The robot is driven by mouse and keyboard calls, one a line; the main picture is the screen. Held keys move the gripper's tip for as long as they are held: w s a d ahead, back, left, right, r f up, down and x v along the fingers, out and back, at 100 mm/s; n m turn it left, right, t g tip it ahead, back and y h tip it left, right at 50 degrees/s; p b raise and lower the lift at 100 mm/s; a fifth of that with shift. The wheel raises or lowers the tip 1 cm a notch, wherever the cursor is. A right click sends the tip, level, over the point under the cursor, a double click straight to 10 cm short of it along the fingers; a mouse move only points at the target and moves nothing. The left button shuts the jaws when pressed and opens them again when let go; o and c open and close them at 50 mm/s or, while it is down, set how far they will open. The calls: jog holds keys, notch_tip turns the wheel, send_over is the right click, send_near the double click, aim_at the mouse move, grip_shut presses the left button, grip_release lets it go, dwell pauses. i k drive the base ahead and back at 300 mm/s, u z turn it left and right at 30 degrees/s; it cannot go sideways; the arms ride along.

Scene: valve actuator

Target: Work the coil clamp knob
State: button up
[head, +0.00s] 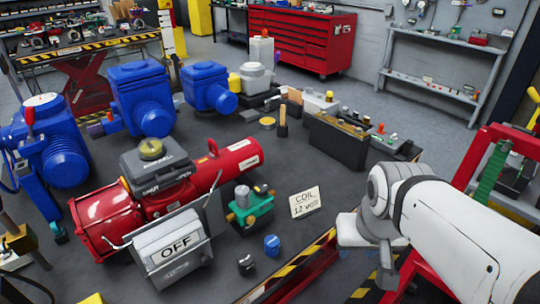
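A small teal valve body (250,208) with brass side fittings sits on the dark bench, left of a card reading "COIL 12 VOLT" (305,202). Small grey and brass parts (260,189) stand on its top; I cannot tell which is the clamp knob. A loose-looking blue knob (272,245) and a black knob (246,264) are in front of it near the bench edge. My white arm reaches in from the right, apart from the valve. Its wrist is right of the card; no gripper fingers can be made out.
A red actuator (107,220) with a grey box and yellow-topped knob lies left of the valve. A tilted "OFF" box (172,246) stands before it. Blue actuators (140,95) stand behind. A dark block (338,141) lies behind the card. A red frame (478,165) stands right.

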aim_at(259, 190)
jog(key=z, duration=0.15)
jog(key=k, duration=1.1)
jog(key=u, duration=0.45)
jog(key=i, duration=1.05)
jog(key=u, duration=0.05)
jog(key=k, duration=0.9)
jog(key=u, duration=0.35)
jog(key=i, duration=1)
